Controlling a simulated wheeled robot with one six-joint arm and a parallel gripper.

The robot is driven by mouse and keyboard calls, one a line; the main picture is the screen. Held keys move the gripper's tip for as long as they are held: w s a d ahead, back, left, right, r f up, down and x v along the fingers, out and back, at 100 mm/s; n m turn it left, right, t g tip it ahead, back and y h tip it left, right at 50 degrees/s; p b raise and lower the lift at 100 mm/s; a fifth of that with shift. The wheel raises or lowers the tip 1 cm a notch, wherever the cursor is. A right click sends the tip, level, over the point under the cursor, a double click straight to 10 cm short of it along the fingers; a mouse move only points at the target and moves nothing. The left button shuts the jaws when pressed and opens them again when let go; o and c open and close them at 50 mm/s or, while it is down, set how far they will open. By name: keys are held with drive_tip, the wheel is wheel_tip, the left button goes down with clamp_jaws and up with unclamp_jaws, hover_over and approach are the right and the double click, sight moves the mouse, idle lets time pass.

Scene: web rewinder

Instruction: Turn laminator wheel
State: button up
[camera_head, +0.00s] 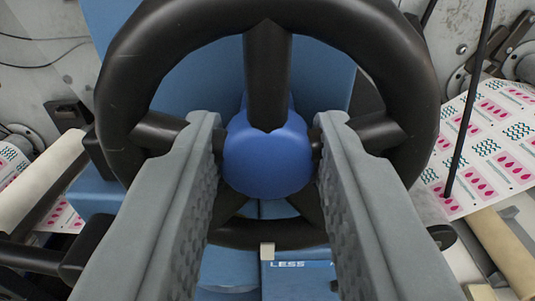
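The laminator wheel (268,15) is a black, spoked handwheel that fills the upper middle of the head camera view. Its round blue hub (267,158) sits at the centre of the picture. My gripper (267,130) has two grey fingers, one on each side of the hub. The fingertips lie near the left and right spokes and stand wide apart, with the hub between them. I cannot tell whether the fingers touch the hub or the spokes. The fingers hide parts of the lower rim and lower spokes.
A blue machine body (215,55) with "LESS" lettering stands behind the wheel. A printed web with pink drops (490,135) runs at the right, with a thin dark rod (472,95) before it. A pale roller (40,180) and dark bracket parts are at the left.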

drive_tip(key=shift+n, duration=0.4)
drive_tip(key=n, duration=0.3)
drive_tip(key=shift+n, duration=0.4)
drive_tip(key=n, duration=0.4)
drive_tip(key=shift+a+f+n, duration=0.1)
drive_tip(key=shift+n, duration=0.2)
drive_tip(key=n, duration=0.4)
drive_tip(key=shift+f+n, duration=0.15)
drive_tip(key=shift+n, duration=2.05)
drive_tip(key=o, duration=0.7)
drive_tip(key=shift+c, duration=0.2)
